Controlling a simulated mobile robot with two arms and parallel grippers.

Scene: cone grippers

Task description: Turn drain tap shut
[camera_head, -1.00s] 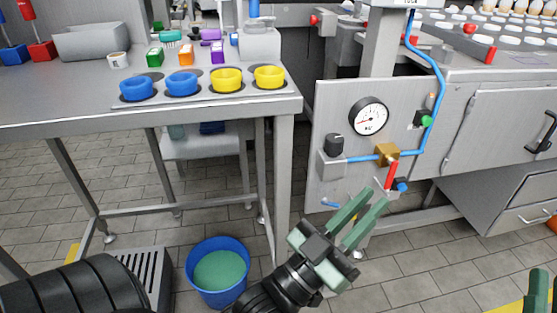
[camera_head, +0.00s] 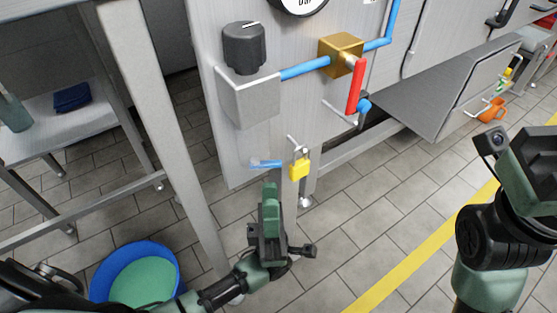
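On the grey panel, a brass valve block (camera_head: 341,54) sits on a blue pipe (camera_head: 305,67). Its red lever (camera_head: 356,86) hangs down, slightly tilted. A small blue lever (camera_head: 266,164) lies roughly level low on the panel, left of a yellow padlock (camera_head: 299,168). I cannot tell which of these levers is the drain tap's. My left gripper (camera_head: 270,196) points up just below the blue lever, apparently apart from it. Its fingers overlap edge-on, so their opening is unclear. My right gripper (camera_head: 540,165) is partly cut off at the right edge; its fingertips are out of view.
A black knob (camera_head: 244,47) on a grey box is at the panel's upper left. A blue bucket (camera_head: 135,270) with green contents stands on the floor at lower left. A table leg (camera_head: 165,130) stands left of the panel.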

